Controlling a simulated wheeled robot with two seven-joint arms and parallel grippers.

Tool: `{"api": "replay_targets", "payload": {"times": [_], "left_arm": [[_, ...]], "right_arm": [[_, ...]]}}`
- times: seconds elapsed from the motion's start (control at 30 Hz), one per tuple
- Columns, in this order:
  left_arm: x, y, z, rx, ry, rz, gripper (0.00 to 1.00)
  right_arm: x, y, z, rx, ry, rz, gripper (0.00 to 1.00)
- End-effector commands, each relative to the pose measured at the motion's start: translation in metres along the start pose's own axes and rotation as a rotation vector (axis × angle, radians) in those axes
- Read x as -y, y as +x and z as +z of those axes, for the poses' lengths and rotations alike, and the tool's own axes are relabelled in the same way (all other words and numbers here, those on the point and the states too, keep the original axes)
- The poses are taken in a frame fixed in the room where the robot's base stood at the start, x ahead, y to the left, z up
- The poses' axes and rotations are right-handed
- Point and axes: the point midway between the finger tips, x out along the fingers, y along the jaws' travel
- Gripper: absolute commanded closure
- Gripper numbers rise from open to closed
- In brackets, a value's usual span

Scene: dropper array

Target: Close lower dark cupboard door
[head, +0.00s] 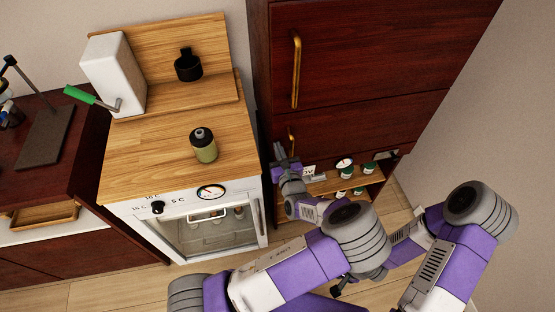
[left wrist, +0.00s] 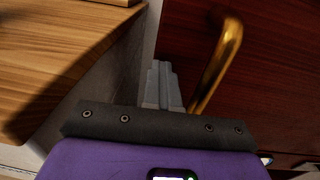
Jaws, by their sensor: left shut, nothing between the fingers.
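The dark red-brown cupboard stands right of the stove. Its lower dark door (head: 345,124) lies below the large upper door and has a short brass handle (head: 291,135). I cannot tell how far this door stands open. My left gripper (head: 283,152) is shut and empty, just below that handle at the door's left side. In the left wrist view its closed fingers (left wrist: 162,86) are beside a brass handle (left wrist: 218,65), on its left, in front of the dark panel. Contact with the door cannot be told. My right gripper is not visible; only the arm shows.
An open wooden shelf (head: 369,187) with several white-and-green jars lies below the door. The upper door (head: 370,50) has a long brass handle (head: 296,70). The white stove (head: 182,209) with a wooden top stands close on the left, bearing a green bottle (head: 204,146).

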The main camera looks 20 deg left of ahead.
Motion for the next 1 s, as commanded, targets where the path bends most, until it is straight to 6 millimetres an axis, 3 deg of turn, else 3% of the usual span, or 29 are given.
{"api": "replay_targets", "payload": {"times": [0.03,0.27,0.47,1.0], "left_arm": [[-0.003,0.01,0.009,0.022,-0.005,0.01,1.0],[-0.004,0.01,0.009,0.022,-0.005,0.01,1.0],[-0.001,-0.004,0.01,0.02,-0.005,0.007,1.0],[-0.001,-0.117,0.005,0.011,0.0,-0.001,1.0]], "right_arm": [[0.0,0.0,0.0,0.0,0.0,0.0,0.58],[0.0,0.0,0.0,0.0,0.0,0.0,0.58],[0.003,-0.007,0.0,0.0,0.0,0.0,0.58],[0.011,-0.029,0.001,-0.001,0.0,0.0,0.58]]}}
